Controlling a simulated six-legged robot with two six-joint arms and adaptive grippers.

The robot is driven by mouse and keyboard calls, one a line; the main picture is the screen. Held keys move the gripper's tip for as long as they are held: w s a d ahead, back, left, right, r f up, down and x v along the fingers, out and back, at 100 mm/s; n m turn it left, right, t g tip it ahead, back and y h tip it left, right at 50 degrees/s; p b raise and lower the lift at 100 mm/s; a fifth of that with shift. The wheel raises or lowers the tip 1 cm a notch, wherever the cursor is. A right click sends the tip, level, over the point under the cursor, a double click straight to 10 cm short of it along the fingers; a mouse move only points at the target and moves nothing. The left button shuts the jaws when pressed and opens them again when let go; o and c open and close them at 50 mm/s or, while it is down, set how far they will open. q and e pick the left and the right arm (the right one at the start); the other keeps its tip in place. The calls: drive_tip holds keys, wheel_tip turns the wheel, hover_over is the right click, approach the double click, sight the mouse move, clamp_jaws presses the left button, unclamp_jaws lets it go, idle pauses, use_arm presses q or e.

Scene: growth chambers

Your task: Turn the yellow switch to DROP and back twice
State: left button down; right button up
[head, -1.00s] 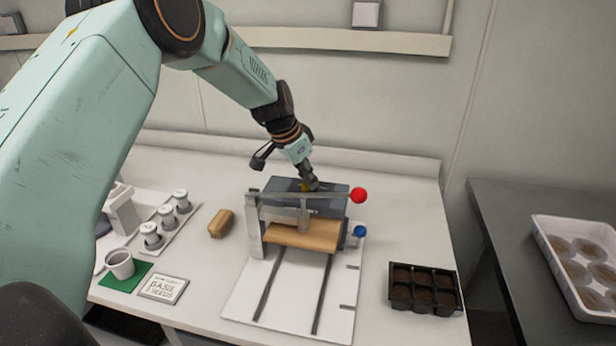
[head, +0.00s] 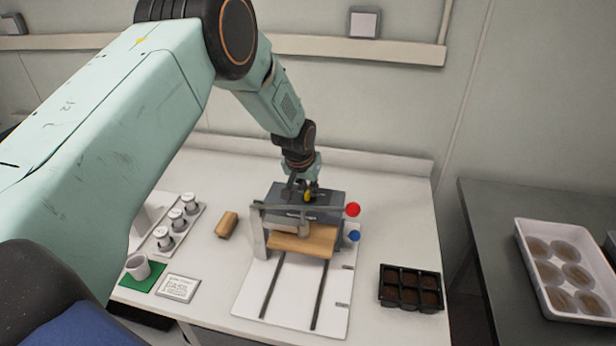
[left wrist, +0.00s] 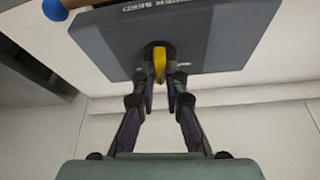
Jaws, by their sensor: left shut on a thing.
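The yellow switch (left wrist: 159,64) sits on top of a dark grey box (left wrist: 215,45), which is part of a seeder machine. In the left wrist view the fingers of my left gripper (left wrist: 160,80) are shut on the switch, one on each side. In the head view my left gripper (head: 306,190) reaches down from above to the box (head: 330,193), and a little of the yellow switch (head: 308,196) shows at its tips. The switch's markings cannot be read. My right gripper is not in view.
The machine has a red knob (head: 353,210), a blue knob (head: 354,236) and a white base with rails (head: 250,300). A black cell tray (head: 411,290) stands right, a wooden block (head: 227,224) and several vials left. A white tray (head: 570,270) lies on the side table.

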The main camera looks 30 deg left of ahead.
use_arm(q)
drive_tip(key=shift+n, duration=0.6)
drive_tip(key=shift+d+f+n+g+y+b, duration=0.15)
drive_tip(key=shift+n+g+y+b, duration=0.15)
drive_tip(key=shift+n+y+b, duration=0.5)
drive_tip(key=n+y+b, duration=0.1)
drive_tip(key=n+b, duration=0.4)
drive_tip(key=shift+d+f+g+b, duration=0.1)
drive_tip(key=shift+g+b, duration=0.2)
drive_tip(key=shift+g, duration=0.1)
drive_tip(key=shift+n+g+y+b, duration=0.3)
drive_tip(key=shift+n+g+b, duration=0.2)
drive_tip(key=shift+n+b, duration=0.75)
drive_tip(key=c, duration=1.4)
unclamp_jaws()
drive_tip(key=shift+w+r, duration=0.1)
drive_tip(key=shift+r, duration=0.1)
